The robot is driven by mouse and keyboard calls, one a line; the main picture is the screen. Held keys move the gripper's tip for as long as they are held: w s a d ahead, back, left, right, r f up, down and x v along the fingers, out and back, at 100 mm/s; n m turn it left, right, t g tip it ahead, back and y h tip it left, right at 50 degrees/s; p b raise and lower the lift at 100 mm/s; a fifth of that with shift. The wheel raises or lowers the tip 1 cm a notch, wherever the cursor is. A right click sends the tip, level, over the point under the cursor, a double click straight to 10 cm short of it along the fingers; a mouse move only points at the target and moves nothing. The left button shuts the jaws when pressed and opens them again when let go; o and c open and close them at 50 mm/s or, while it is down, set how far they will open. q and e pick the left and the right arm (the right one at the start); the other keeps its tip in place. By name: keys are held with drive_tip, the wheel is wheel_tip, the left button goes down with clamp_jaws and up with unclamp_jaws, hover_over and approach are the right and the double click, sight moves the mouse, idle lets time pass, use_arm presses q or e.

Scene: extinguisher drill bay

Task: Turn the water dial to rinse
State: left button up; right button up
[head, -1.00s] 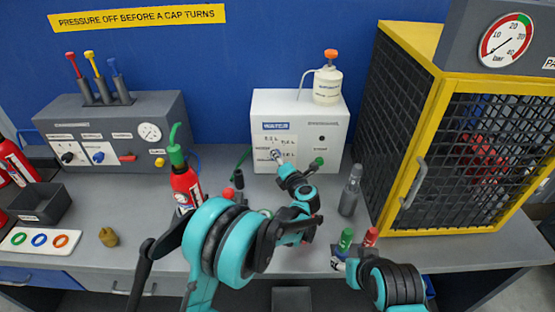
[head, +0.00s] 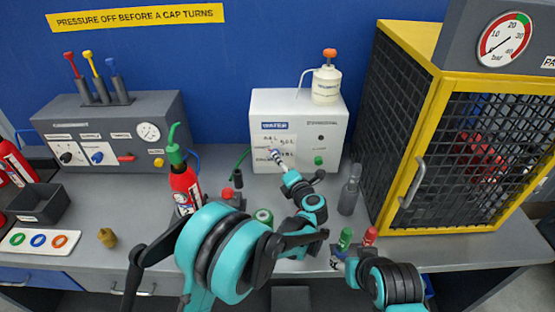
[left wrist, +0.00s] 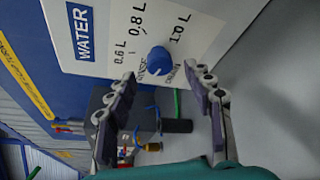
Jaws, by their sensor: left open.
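The white water unit (head: 330,112) stands at the back of the bench, labelled WATER. Its blue round dial (left wrist: 159,60) shows in the left wrist view, with 0.6 L, 0.8 L and 1.0 L marks above it and two smaller words below, too blurred to read surely. I cannot make out where the dial points. My left gripper (left wrist: 167,84) is open, its fingers spread either side of and short of the dial, apart from it in the picture. In the head view the left gripper (head: 277,158) is in front of the panel. My right gripper (head: 339,262) is low at the front; its jaws are unclear.
A red extinguisher (head: 184,187) with a green nozzle stands left of my left arm. A grey bottle (head: 349,192) stands right of it. A yellow-framed mesh cage (head: 440,150) closes off the right. Green-capped (head: 346,237) and red-capped (head: 370,235) items are near my right gripper.

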use_arm(q)
drive_tip(key=v, duration=0.7)
drive_tip(key=s+a+r+m+t+h, duration=0.1)
drive_tip(key=a+r+m+t+h, duration=0.1)
drive_tip(key=r+m+h, duration=0.5)
drive_tip(key=a+r+m+t, duration=0.1)
drive_tip(key=r+m+t, duration=0.3)
drive_tip(key=r, duration=0.7)
drive_tip(key=s+a+f+m+g, duration=0.7)
drive_tip(key=s+a+f+m, duration=0.1)
drive_tip(key=s, duration=0.6)
drive_tip(key=s+a+f+m+g+y, duration=0.1)
drive_tip(key=s+a+f+m+g, duration=0.5)
drive_tip(key=s+a+f, duration=0.5)
drive_tip(key=s+m, duration=0.2)
drive_tip(key=shift+s+m+g+y, duration=0.3)
drive_tip(key=shift+s+g, duration=0.05)
drive_tip(key=shift+g, duration=0.05)
